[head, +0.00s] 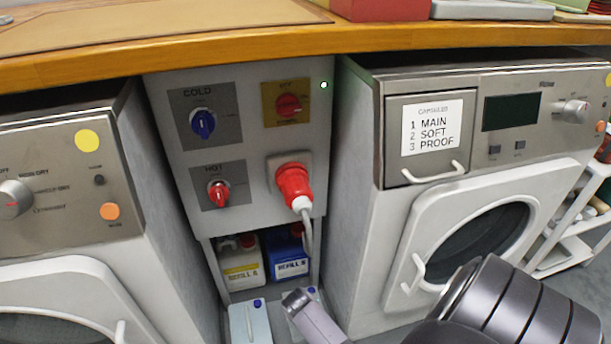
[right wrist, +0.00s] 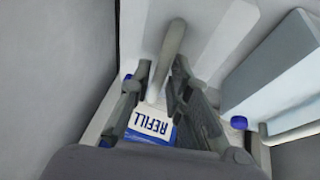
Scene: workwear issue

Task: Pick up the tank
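Two pale blue-grey tanks with blue caps stand low in front of the shelf. The left tank (head: 248,322) shows in the head view. The other tank (head: 297,300) is partly hidden behind my right gripper (head: 300,297). In the right wrist view my right gripper (right wrist: 162,65) is open, its fingers on either side of a pale curved bar (right wrist: 170,45) that looks like this tank's handle. Gaps show beside the bar. The neighbouring tank (right wrist: 270,70) stands at the right there. My left gripper is out of view.
A blue refill container (head: 290,265) and a yellow-labelled one (head: 243,268) stand in the recess under the control panel (head: 240,130). A cable hangs from the red plug (head: 293,183). Washing machines stand on both sides, making the gap narrow. A wooden counter (head: 200,45) runs above.

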